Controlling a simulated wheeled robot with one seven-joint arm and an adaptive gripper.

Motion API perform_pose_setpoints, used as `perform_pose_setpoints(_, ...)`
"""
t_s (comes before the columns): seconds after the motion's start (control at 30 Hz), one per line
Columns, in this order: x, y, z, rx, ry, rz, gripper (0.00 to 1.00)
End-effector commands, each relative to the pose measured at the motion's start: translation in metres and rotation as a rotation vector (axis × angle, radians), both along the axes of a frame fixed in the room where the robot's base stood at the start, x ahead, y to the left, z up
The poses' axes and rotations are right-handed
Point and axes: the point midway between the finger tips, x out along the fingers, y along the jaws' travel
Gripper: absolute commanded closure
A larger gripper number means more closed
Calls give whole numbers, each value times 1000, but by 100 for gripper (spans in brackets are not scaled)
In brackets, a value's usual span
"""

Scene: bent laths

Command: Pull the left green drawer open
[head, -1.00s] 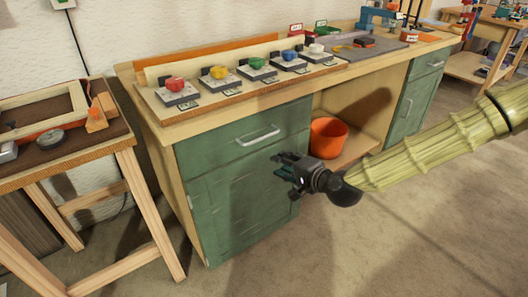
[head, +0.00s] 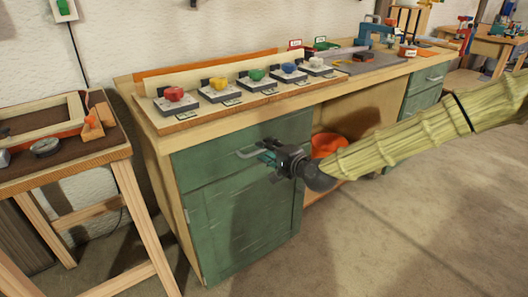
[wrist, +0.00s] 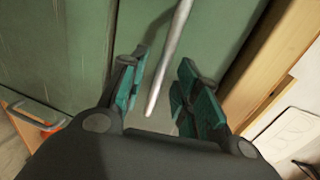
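The left green drawer (head: 215,158) is the upper front of the near cabinet, under the wooden worktop. It looks shut, roughly level with the panel below. Its metal bar handle shows just left of my gripper in the head view, and as a pale bar (wrist: 170,55) in the wrist view. My gripper (head: 268,153) is at the right part of the handle. In the wrist view my gripper (wrist: 160,90) is open, with teal-padded fingers on either side of the handle. A gap shows between the handle and each finger; contact is not visible.
A green lower panel (head: 240,225) sits below the drawer. An orange bucket (head: 328,144) stands in the open bay to the right, partly behind my arm. Coloured knobs on a board (head: 250,97) stand on the worktop. A side table (head: 120,160) stands left. The floor in front is clear.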

Motion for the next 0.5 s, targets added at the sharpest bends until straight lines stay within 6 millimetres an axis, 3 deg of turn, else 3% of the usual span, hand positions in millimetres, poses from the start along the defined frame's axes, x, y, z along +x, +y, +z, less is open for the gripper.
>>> perform_pose_setpoints(0.2, 12, 9, -3, 1, -1, 0, 68)
perform_pose_setpoints(0.5, 14, 11, -3, 1, 1, 0, 68)
